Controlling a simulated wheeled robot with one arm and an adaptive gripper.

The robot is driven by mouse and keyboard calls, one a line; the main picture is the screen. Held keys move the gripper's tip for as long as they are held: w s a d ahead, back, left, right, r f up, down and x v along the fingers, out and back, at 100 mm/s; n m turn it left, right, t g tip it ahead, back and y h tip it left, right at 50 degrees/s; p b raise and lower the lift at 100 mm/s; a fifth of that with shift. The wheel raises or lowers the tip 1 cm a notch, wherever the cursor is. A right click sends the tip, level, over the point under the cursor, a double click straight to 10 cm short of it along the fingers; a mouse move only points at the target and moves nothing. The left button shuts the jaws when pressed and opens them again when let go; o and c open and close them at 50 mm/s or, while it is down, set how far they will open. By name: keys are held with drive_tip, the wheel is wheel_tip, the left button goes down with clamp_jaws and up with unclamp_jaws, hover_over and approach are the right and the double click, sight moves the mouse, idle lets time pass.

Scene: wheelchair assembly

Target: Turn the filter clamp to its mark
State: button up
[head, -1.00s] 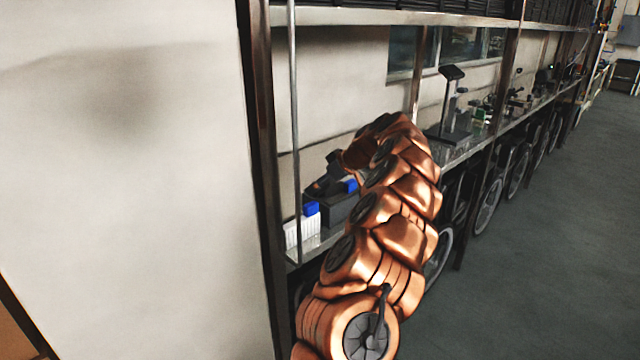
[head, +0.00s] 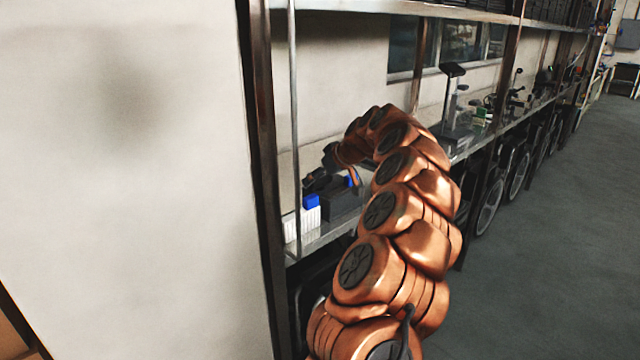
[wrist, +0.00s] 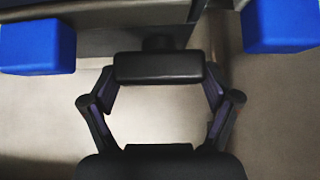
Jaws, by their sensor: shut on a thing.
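A black bar-shaped handle (wrist: 160,68) on a short dark stem shows in the wrist view, which I take to be the filter clamp's. My gripper (wrist: 160,82) has a finger at each end of this bar and is shut on it. In the head view my gripper (head: 318,180) is small and dark, low over the shelf beside a dark grey box (head: 340,207). I cannot make out the clamp's mark in either view. My arm and gripper hide part of the box in the head view.
Blue blocks stand at the upper left (wrist: 36,46) and upper right (wrist: 280,25) in the wrist view. A white rack (head: 302,224) with a blue top is on the shelf. A metal post (head: 295,130) rises near it. Open floor (head: 560,220) lies right.

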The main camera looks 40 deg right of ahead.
idle(0.4)
drive_tip(key=o, duration=0.9)
drive_tip(key=v, duration=1.2)
